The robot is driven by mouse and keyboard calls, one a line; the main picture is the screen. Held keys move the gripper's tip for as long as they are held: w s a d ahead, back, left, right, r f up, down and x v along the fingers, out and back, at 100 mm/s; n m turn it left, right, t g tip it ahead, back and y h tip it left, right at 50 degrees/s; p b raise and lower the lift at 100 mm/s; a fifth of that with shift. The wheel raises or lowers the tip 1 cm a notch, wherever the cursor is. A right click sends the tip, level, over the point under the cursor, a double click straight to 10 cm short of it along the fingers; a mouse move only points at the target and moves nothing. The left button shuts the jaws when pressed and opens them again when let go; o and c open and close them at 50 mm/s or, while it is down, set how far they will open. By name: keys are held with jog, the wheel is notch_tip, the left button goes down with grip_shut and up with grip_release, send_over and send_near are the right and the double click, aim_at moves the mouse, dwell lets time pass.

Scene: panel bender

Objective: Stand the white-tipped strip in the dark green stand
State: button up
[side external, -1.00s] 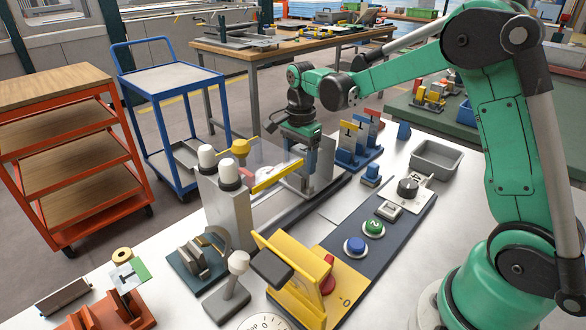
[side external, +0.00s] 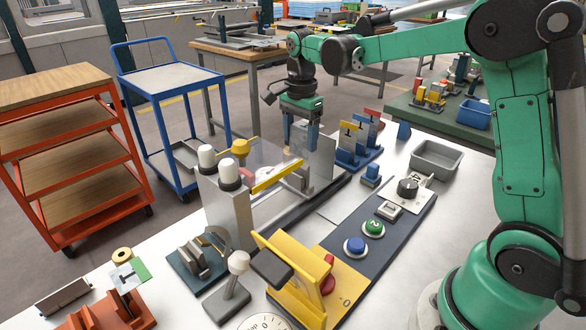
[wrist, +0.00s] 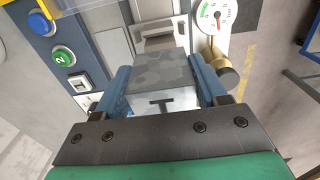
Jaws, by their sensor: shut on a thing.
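My gripper (side external: 301,150) is raised over the far end of the bending machine (side external: 228,212). In the wrist view its blue fingers (wrist: 162,92) are shut on the strip (wrist: 155,72), which has a mottled grey face and a white part with a dark T mark. In the side view the strip is hard to tell from the grey metal behind it. The dark green stand (side external: 190,274) is at the front left of the machine, well apart from my gripper. It has grey upright pieces on it.
A blue stand (side external: 352,163) with yellow-, blue- and red-tipped strips is right of my gripper. The machine has white-capped posts (side external: 207,157) and a yellow bar (side external: 276,177). A yellow bracket (side external: 268,246) stands in front. An orange stand (side external: 135,312) is front left; a grey tray (side external: 436,157) is right.

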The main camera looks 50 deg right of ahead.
jog(key=shift+r, duration=0.1)
notch_tip(320, 180, up, 11)
jog(key=shift+f, duration=0.15)
jog(key=w+a, duration=0.2)
jog(key=a, duration=1.2)
send_over(192, 251)
jog(key=shift+f, duration=8.65)
jog(key=shift+f, duration=1.5)
jog(key=o, duration=0.9)
